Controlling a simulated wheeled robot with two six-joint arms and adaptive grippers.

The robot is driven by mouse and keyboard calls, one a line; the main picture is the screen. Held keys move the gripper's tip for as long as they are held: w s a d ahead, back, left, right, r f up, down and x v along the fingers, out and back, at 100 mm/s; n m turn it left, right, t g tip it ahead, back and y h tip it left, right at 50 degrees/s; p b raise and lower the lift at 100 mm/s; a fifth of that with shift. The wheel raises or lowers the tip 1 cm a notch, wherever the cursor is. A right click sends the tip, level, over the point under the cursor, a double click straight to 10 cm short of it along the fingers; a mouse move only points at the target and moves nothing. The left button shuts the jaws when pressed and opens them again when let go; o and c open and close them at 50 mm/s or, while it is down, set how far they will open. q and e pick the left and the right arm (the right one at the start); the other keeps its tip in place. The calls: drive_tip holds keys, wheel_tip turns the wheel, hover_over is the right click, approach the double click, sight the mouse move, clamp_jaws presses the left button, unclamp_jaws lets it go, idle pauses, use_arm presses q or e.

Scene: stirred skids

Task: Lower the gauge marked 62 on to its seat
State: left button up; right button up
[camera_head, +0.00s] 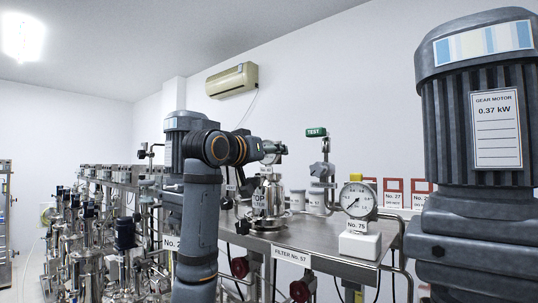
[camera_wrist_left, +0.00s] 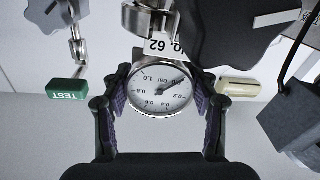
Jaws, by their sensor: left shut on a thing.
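The gauge marked 62 (camera_wrist_left: 160,88) shows in the left wrist view with its white round dial and its "No. 62" tag (camera_wrist_left: 165,46); the picture has them upside down. My left gripper (camera_wrist_left: 161,95) has a finger on each side of the dial and is shut on the gauge. A round steel fitting (camera_wrist_left: 146,17) shows beside the tag; I cannot tell whether it is the seat or whether they touch. My right gripper is not in view.
Another gauge (camera_head: 358,200) stands above a white block (camera_head: 360,243) marked No. 75 on the steel bench (camera_head: 310,240). A green TEST sign (camera_head: 316,132) rises behind. A large gear motor (camera_head: 475,120) fills the right. A dark knob (camera_wrist_left: 235,30) is close to the held gauge.

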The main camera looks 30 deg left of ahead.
use_arm(q)
drive_tip(key=shift+f, duration=0.1)
drive_tip(key=o, duration=1.3)
drive_tip(key=s, duration=1.2)
drive_tip(key=shift+d, duration=0.35)
